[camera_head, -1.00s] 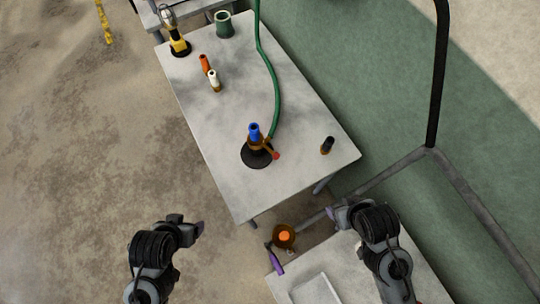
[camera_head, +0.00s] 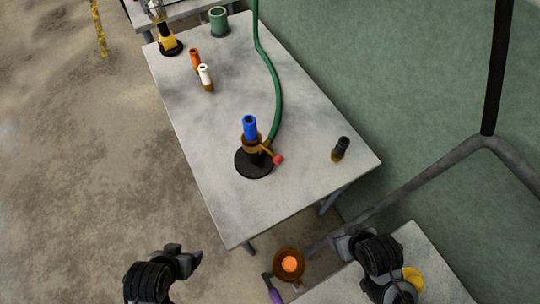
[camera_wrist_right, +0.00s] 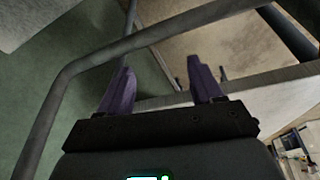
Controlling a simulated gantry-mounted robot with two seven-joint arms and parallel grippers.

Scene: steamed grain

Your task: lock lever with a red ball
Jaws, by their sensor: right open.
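The lever with a red ball (camera_head: 279,159) sticks out to the lower right from a brass fitting on a round black base (camera_head: 246,164). A blue nozzle (camera_head: 249,126) stands upright on this fitting, and a green hose (camera_head: 278,98) runs to it. It stands near the front of the grey table (camera_head: 215,185). My left gripper (camera_head: 194,260) is below and left of the table, empty and apart from the lever; its jaw opening is unclear. My right gripper (camera_head: 347,243) is below and right of the table; in the right wrist view (camera_wrist_right: 160,77) it is open and empty.
A black nozzle (camera_head: 341,148) stands right of the lever. White (camera_head: 205,77) and orange (camera_head: 195,60) nozzles, a yellow-and-black tool (camera_head: 169,44) and a green cup (camera_head: 219,20) are farther back. A brown round container (camera_head: 289,263) sits between my grippers. A dark pipe (camera_head: 432,172) runs at right.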

